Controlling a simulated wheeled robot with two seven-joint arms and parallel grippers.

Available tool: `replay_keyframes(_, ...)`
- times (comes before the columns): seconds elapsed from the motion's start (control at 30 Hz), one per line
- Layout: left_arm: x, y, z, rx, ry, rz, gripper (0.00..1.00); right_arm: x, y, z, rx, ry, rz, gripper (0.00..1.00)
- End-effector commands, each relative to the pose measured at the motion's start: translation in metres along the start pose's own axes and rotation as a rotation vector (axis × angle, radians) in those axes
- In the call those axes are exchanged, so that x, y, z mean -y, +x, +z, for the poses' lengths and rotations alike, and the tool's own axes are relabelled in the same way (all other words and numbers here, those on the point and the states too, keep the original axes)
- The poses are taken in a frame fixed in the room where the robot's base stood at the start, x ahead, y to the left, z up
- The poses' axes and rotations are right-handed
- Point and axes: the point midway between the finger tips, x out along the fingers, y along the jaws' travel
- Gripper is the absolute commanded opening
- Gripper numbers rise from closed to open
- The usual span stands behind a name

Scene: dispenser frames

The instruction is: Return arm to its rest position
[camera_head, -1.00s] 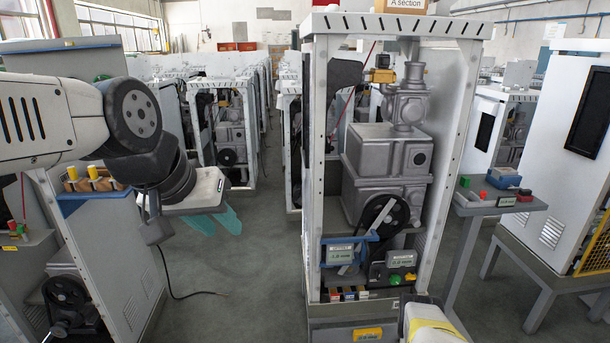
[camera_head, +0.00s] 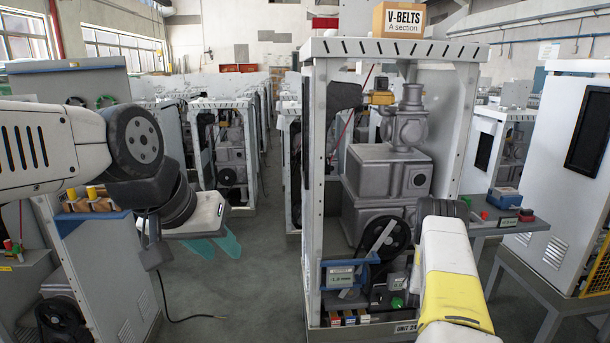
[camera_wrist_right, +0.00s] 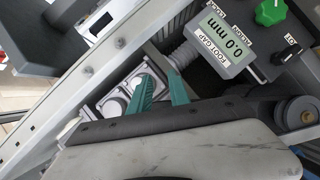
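My left gripper (camera_head: 221,249) hangs in the aisle left of the open machine frame (camera_head: 313,190). Its two teal fingers are apart with nothing between them. My right arm (camera_head: 450,285), white and yellow, reaches up in front of the frame's lower right; its gripper is hidden in the head view. In the right wrist view my right gripper (camera_wrist_right: 160,78) shows two teal fingers apart, with nothing held. Beyond them is the frame's lower part, with a foot gap display (camera_wrist_right: 222,40) reading 0.0 mm and a green knob (camera_wrist_right: 270,11).
A grey pump unit (camera_head: 385,175) and a black pulley (camera_head: 386,238) stand inside the frame. A side shelf (camera_head: 500,228) with small items stands at right. A V-belts box (camera_head: 398,19) is on top.

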Motion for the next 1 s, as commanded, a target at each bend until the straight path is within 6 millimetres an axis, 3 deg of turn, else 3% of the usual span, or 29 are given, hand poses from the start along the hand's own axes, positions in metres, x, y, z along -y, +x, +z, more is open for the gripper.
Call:
replay_keyframes(0.03,0.0,0.0,0.0,0.0,0.0,0.0,0.33,-0.029,-0.002,-0.021,0.002,0.046,-0.017,0.23)
replay_keyframes(0.1,0.0,0.0,0.0,0.0,0.0,0.0,0.33,-0.058,-0.009,-0.046,0.012,0.114,-0.055,0.23)
replay_keyframes(0.27,0.0,0.0,0.0,0.0,0.0,0.0,0.33,-0.117,-0.043,-0.102,0.034,0.268,-0.15,0.23)
replay_keyframes(0.47,0.0,0.0,0.0,0.0,0.0,0.0,0.33,-0.177,-0.113,-0.165,0.061,0.447,-0.276,0.23)
replay_keyframes(0.73,0.0,0.0,0.0,0.0,0.0,0.0,0.33,-0.227,-0.248,-0.228,0.111,0.649,-0.46,0.23)
replay_keyframes(1.0,0.0,0.0,0.0,0.0,0.0,0.0,0.33,-0.238,-0.407,-0.249,0.195,0.791,-0.64,0.23)
